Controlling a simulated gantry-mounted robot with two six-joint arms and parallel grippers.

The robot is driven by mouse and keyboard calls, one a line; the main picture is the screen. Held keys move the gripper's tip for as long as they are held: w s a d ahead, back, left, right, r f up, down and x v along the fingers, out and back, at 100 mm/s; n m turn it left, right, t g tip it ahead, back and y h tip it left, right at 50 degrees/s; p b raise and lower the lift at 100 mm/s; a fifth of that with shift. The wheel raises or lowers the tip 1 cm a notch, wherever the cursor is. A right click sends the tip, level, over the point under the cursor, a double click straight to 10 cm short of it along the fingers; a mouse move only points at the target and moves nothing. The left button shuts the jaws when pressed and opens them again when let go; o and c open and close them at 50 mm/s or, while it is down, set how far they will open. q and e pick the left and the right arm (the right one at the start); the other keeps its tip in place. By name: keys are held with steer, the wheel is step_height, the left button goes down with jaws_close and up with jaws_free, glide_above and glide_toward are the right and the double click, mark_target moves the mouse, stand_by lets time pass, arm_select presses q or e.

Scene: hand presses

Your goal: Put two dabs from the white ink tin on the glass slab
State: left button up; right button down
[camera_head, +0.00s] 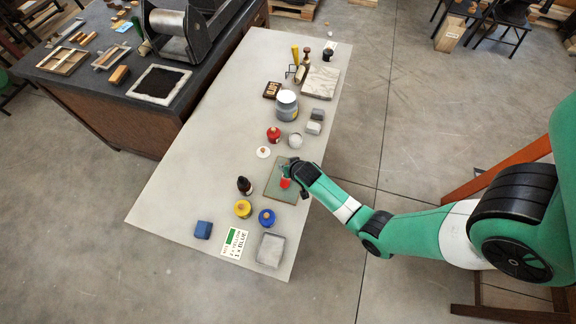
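The glass slab (274,188) is a grey-green rectangle on the pale table. The white ink tin (295,141) stands beyond it and looks open, with a white top. A white lid with a small knob (263,152) lies apart on the table, to the tin's left. My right gripper (287,171) comes in from the right and is low over the slab's far right part. A red patch (285,183) shows at its tip; I cannot tell whether it is ink on the slab or part of a tool. The fingers are too small to read. My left gripper is out of view.
Red (273,134), yellow (242,208) and blue (266,217) tins and a dark bottle (245,186) stand around the slab. A large grey can (287,106) stands beyond the white tin. A printed card (235,243) lies at the near end. The table's left side is clear.

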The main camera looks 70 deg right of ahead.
steer(key=shift+f+b, duration=0.6)
steer(key=shift+f, duration=0.2)
stand_by(1.5)
step_height(320, 180, up, 7)
steer(key=p, duration=0.7)
steer(key=shift+r, duration=0.15)
